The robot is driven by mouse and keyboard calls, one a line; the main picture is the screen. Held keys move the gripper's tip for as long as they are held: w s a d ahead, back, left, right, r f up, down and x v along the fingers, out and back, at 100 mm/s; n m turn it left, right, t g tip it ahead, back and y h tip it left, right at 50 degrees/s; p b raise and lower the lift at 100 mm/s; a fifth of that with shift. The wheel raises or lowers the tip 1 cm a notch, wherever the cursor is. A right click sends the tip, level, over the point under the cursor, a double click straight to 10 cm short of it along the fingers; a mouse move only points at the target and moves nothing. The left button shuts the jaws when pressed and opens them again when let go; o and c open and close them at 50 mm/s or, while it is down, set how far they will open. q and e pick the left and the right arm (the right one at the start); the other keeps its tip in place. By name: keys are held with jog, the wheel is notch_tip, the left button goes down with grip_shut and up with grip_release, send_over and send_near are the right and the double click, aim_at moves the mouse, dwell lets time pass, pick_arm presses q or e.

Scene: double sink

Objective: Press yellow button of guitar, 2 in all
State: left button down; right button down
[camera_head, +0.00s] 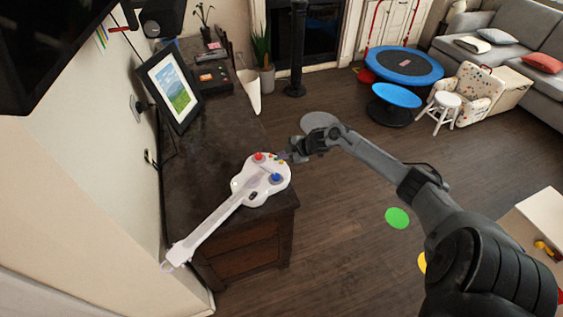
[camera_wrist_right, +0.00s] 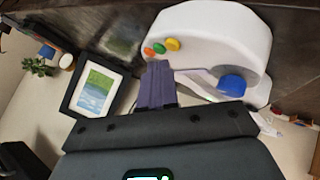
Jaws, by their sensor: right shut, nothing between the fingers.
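A white toy guitar (camera_head: 249,191) lies on the dark cabinet with its neck toward the lower left. Its body shows a red button (camera_head: 258,156) and a blue knob-like button (camera_head: 276,178); small buttons sit near my right gripper. In the right wrist view, the yellow button (camera_wrist_right: 173,44) is at the end of a row beside a green and an orange one. My right gripper (camera_head: 284,155) is at the guitar body's far right edge, shut and empty. In the wrist view its fingers (camera_wrist_right: 159,70) point just below the yellow button; contact cannot be told. My left gripper is out of view.
The dark cabinet top (camera_head: 195,160) carries a framed picture (camera_head: 172,88) against the wall. Several items stand farther back on it. Open floor lies right of the cabinet, with a blue trampoline (camera_head: 404,65) far off.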

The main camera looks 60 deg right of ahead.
dwell(0.4)
jog(key=shift+f, duration=0.15)
jog(key=shift+f, duration=0.25)
dwell(0.4)
